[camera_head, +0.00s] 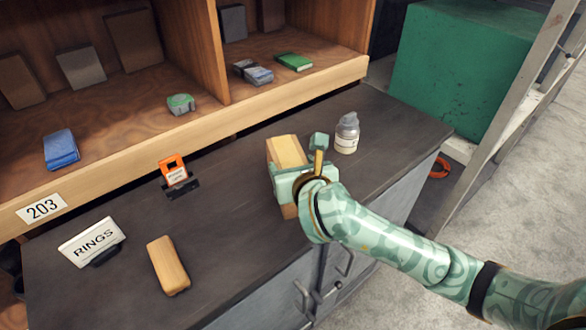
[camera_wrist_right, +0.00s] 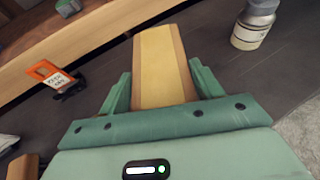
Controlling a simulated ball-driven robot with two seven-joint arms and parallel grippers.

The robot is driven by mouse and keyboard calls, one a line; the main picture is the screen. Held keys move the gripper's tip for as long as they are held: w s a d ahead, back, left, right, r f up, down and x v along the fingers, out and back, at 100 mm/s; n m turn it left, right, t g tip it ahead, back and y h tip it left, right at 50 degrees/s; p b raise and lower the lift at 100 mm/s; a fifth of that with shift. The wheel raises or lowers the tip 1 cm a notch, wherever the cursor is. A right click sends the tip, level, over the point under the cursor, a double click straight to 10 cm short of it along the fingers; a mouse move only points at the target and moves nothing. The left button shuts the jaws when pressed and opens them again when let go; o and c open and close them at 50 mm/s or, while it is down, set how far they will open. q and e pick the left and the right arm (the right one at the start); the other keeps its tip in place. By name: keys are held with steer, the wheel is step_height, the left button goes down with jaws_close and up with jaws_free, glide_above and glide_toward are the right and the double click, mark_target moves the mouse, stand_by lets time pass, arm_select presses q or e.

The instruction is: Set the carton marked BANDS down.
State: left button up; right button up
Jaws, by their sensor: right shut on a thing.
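My right gripper (camera_head: 294,168) is shut on a tan carton (camera_head: 287,150) over the dark counter, left of a grey bottle. In the right wrist view the carton (camera_wrist_right: 158,62) lies between the two green fingers of the gripper (camera_wrist_right: 160,84), its far end reaching beyond them. No lettering shows on its visible faces, so I cannot read BANDS on it. I cannot tell whether its underside touches the counter. Another tan carton (camera_head: 167,265) lies on the counter by the RINGS sign, with no readable marking. My left gripper is not in view.
The counter (camera_head: 225,225) has free room between the loose carton and my right gripper. The RINGS sign (camera_head: 93,242), an orange-labelled stand (camera_head: 175,174) and the grey bottle (camera_head: 346,133) stand on it. Wooden shelves (camera_head: 110,95) rise behind.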

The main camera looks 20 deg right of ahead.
steer(key=shift+f, duration=0.1)
steer(key=o, duration=1.7)
steer(key=shift+c, duration=0.2)
steer(key=shift+r, duration=0.2)
steer(key=shift+s+r, duration=0.1)
steer(key=shift+s, duration=0.25)
steer(key=p+v, duration=0.3)
steer(key=v, duration=0.8)
steer(key=shift+s, duration=0.1)
